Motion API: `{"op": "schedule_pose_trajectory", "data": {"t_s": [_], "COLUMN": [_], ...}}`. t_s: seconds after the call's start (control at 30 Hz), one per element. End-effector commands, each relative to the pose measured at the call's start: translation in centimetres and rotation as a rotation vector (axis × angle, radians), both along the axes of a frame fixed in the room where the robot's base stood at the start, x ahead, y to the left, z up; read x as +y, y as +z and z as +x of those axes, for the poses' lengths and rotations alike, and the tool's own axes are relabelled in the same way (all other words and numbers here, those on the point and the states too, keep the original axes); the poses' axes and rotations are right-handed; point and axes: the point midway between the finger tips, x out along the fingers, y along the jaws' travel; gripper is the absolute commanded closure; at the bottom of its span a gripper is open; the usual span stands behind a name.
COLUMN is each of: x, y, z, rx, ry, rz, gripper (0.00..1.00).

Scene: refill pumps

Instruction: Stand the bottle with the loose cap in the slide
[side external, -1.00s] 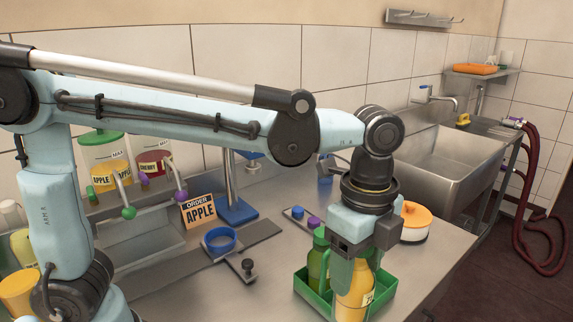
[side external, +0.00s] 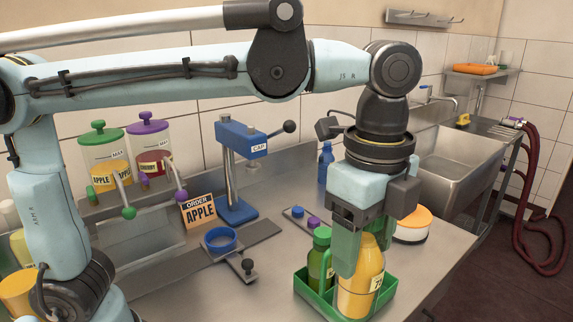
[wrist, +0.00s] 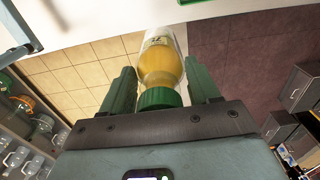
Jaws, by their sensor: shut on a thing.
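My gripper (side external: 366,258) is shut on a yellow-orange bottle (side external: 362,285) at the green tray (side external: 302,283). In the wrist view the bottle (wrist: 160,65) is between the fingers, with its green cap (wrist: 159,98) nearest the palm. The bottle looks upright and slightly raised; its base is at the picture's lower edge, so I cannot tell if it clears the tray. I cannot tell whether its cap is loose. A dark green bottle (side external: 319,262) stands beside it in the tray. The slide's blue ring (side external: 220,240) sits on a grey rail at the left and looks empty.
A blue cap press (side external: 238,180) stands behind the slide. An order sign reading apple (side external: 199,212) and two dispensers (side external: 105,155) are at the left. Blue and purple caps (side external: 306,218) lie behind the tray. An orange-lidded white tub (side external: 413,226) stands at the right.

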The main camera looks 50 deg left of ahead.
Motion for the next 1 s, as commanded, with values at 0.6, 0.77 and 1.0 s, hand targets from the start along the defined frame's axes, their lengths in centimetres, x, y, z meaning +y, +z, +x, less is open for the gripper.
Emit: {"op": "schedule_pose_trajectory", "data": {"t_s": [0.6, 0.77, 1.0], "x": [0.0, 0.0, 0.0], "y": [1.4, 2.7, 5.0], "z": [0.0, 0.0, 0.0], "rx": [0.000, 0.000, 0.000], "ry": [0.000, 0.000, 0.000], "rz": [0.000, 0.000, 0.000], "gripper": [1.00, 1.00, 1.00]}}
